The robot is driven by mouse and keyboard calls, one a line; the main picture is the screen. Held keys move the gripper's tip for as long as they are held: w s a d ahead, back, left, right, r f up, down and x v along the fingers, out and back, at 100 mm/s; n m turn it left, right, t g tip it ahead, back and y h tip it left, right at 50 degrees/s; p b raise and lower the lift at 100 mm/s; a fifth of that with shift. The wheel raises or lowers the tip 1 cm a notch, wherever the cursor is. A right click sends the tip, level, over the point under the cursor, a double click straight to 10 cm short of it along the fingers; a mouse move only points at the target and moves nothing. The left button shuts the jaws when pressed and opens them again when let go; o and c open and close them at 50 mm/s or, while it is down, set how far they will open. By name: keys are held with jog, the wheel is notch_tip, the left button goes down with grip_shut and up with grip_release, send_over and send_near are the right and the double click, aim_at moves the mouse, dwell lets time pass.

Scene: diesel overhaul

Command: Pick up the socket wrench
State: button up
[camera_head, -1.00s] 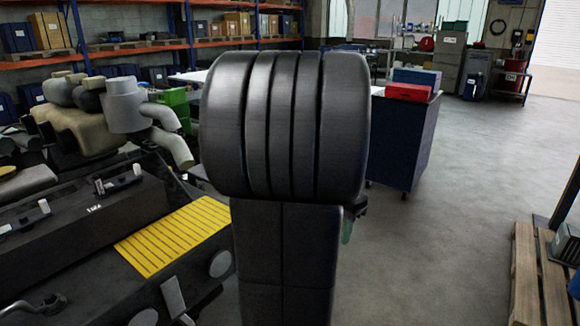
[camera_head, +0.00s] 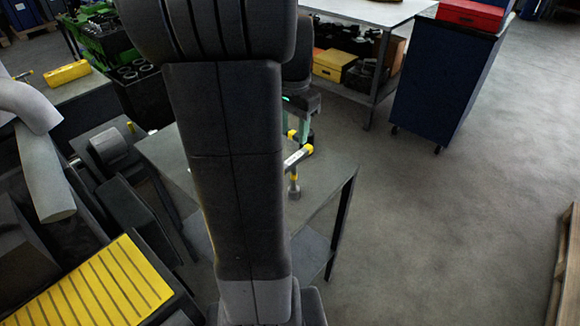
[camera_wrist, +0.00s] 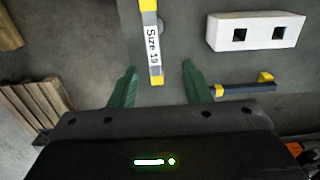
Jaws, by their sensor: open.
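The fingers are apart, with a gap on each side of the bar. In the head view, the labelled wrench (camera_head: 297,157) is at the grey table's right part, with a grey stem below its near end. My gripper there is partly hidden by my arm. I cannot tell the height between fingers and wrench.
The grey table (camera_head: 325,180) stands beside the engine parts. In the wrist view, a white block with two dark holes (camera_wrist: 256,20) and a dark yellow-ended tool (camera_wrist: 240,90) lie right of the wrench. A blue cabinet (camera_head: 440,85) stands behind right.

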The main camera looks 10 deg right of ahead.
aim_at(294, 157)
jog(key=f, duration=0.4)
jog(key=s+f, duration=0.1)
jog(key=f, duration=0.1)
jog(key=shift+s+f+p, duration=0.1)
jog(key=shift+f+p, duration=0.35)
jog(key=shift+f, duration=2.55)
jog(key=shift+c, duration=0.2)
grip_shut()
